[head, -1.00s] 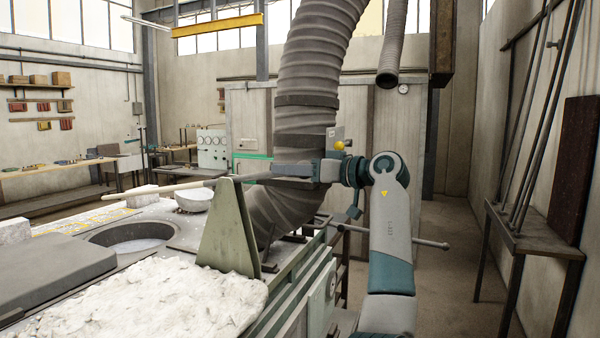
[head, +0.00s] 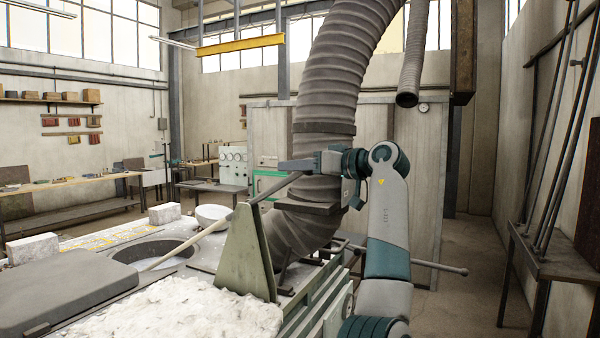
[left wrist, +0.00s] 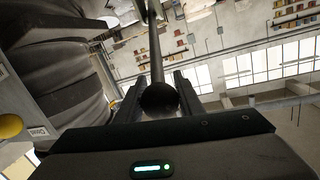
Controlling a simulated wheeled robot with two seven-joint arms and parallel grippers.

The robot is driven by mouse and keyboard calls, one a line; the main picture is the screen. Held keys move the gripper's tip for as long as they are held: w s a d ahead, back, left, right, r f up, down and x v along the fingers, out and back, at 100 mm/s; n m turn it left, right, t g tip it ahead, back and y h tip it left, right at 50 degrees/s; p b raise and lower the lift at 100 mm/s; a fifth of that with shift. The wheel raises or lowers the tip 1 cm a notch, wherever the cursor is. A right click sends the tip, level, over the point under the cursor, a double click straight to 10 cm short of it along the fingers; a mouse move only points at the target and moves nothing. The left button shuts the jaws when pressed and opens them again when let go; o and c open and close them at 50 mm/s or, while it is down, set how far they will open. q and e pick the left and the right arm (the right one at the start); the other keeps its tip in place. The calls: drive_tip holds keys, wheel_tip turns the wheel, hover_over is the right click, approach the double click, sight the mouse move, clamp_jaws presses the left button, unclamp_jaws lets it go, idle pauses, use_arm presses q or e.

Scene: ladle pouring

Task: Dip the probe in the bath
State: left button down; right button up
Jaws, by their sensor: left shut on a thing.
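The probe (head: 190,245) is a long thin pale rod. My left gripper (head: 288,166) is shut on its upper end. The rod slants down to the left, passing behind the grey-green upright plate (head: 245,260). Its lower end shows against the near part of the round bath opening (head: 155,250); I cannot tell whether it touches the surface or the rim. In the left wrist view the probe's shaft (left wrist: 155,50) runs away from the jaws (left wrist: 158,92), with a dark round end between them. My right gripper is not in view.
A grey slab (head: 65,295) lies left of the bath, and a rough white crust (head: 185,310) lies in front. A white bowl (head: 212,212) and pale blocks (head: 165,213) stand behind. A thick ribbed duct (head: 325,100) rises close to the gripper.

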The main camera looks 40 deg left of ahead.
use_arm(q)
drive_tip(key=c, duration=1.5)
unclamp_jaws()
drive_tip(key=shift+o, duration=1.4)
drive_tip(key=shift+a+f, duration=0.15)
drive_tip(key=shift+a, duration=0.1)
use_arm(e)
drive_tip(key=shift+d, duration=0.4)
use_arm(q)
drive_tip(key=shift+d, duration=0.15)
drive_tip(key=shift+d+b, duration=0.55)
drive_tip(key=shift+d, duration=0.35)
drive_tip(key=d+r+b, duration=0.2)
drive_tip(key=d+b, duration=0.2)
drive_tip(key=d, duration=1.1)
drive_tip(key=shift+w+b, duration=0.3)
drive_tip(key=shift+b, duration=0.05)
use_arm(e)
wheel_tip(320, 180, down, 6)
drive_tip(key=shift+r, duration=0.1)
use_arm(q)
drive_tip(key=shift+d, duration=0.1)
